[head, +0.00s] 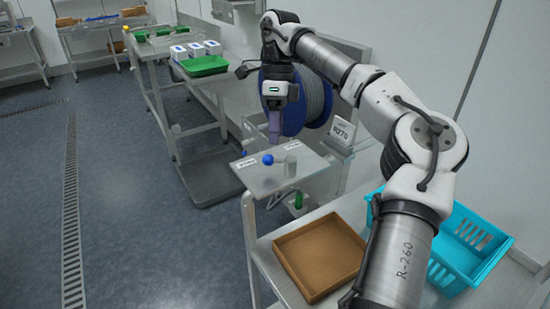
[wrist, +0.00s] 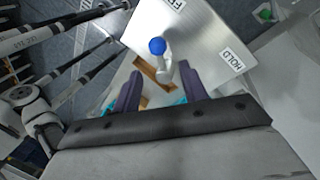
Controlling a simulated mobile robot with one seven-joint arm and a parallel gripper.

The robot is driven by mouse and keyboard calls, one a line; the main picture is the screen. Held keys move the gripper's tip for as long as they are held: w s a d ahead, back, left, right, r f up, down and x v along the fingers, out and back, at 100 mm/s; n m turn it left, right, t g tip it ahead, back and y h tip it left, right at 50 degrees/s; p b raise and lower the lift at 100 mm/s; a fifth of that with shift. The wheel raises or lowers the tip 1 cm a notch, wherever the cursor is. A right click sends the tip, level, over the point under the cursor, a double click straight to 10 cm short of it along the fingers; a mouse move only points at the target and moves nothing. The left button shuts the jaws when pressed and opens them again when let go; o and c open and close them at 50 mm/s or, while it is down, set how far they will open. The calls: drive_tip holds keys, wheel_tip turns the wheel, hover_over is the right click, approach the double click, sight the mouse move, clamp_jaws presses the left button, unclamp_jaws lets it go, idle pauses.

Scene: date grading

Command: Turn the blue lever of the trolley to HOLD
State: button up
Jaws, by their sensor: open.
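The blue lever ends in a ball knob (head: 267,159) and joins a grey pivot post (head: 291,166) on the trolley's metal top plate (head: 262,182). In the head view the knob points left from the post. In the wrist view the knob (wrist: 157,46) lies above the post, off to the left of the HOLD label (wrist: 230,60). A second label (wrist: 170,3), cut off and beginning with F, is at the top edge. My gripper (head: 275,140) is above the plate, purple fingers down. In the wrist view its fingers (wrist: 160,74) are apart, with nothing held between them.
A blue-flanged cable spool (head: 318,100) and an R270 sign (head: 342,135) stand behind the plate. A brown tray (head: 280,246) and a turquoise basket (head: 487,255) are in front. A green tray (head: 205,66) is on the bench behind. The floor at left is clear.

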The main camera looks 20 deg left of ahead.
drive_tip(key=p+x, duration=0.1)
drive_tip(key=x, duration=0.4)
drive_tip(key=shift+s+f, duration=0.1)
drive_tip(key=shift+f, duration=0.25)
drive_tip(key=c, duration=0.9)
